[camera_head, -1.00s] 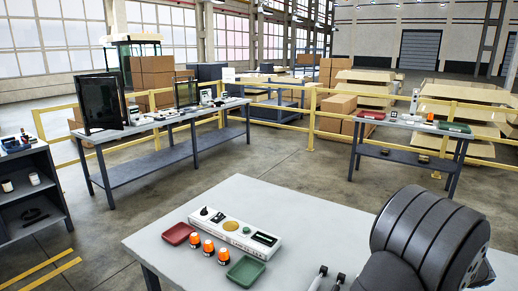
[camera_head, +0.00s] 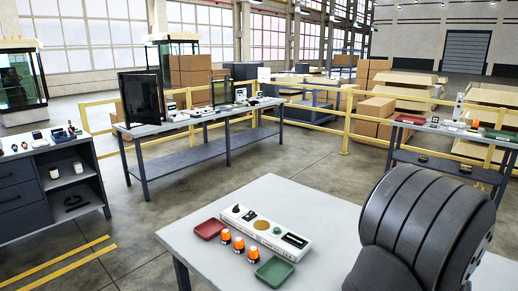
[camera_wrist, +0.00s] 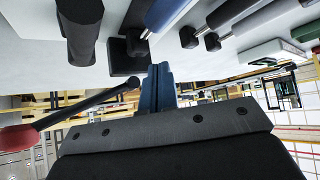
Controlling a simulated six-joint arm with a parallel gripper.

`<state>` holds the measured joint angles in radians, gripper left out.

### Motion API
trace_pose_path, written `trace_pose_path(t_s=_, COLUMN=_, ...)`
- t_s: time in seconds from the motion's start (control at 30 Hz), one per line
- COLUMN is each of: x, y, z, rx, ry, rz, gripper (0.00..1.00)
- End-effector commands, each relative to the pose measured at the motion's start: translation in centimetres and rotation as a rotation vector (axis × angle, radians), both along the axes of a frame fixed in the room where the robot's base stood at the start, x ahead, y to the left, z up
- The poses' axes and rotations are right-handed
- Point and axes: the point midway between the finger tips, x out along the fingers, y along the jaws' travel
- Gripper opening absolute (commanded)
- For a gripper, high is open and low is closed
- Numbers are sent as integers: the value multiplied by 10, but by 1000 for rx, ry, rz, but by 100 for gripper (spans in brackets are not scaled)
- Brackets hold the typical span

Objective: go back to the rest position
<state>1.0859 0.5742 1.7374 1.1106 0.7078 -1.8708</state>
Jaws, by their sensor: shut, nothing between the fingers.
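My gripper (camera_wrist: 160,88) shows in the wrist view as narrow dark blue fingers pressed together, with nothing between them. It is beside several tools with black and blue handles (camera_wrist: 168,12) along the pale table surface; I cannot tell the exact gap. In the head view, my thick dark arm covers the right side of the near table (camera_head: 290,192), and my gripper is hidden.
On the near table are a white panel box (camera_head: 265,228), a red tray (camera_head: 210,229), a green tray (camera_head: 275,271) and three orange-topped pieces (camera_head: 238,245). A dark shelf unit (camera_head: 50,190) stands left, a long bench (camera_head: 200,130) behind.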

Motion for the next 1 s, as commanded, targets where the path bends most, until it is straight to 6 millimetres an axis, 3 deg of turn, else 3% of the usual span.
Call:
trace_pose_path(t_s=0.13, x=-2, y=6, z=-4, rx=17, ry=5, rz=-128, gripper=0)
trace_pose_path(t_s=0.6, x=21, y=-10, z=-4, rx=14, ry=1, rz=-474, gripper=0)
trace_pose_path(t_s=1.0, x=22, y=-14, z=-2, rx=16, ry=1, rz=-547, gripper=0)
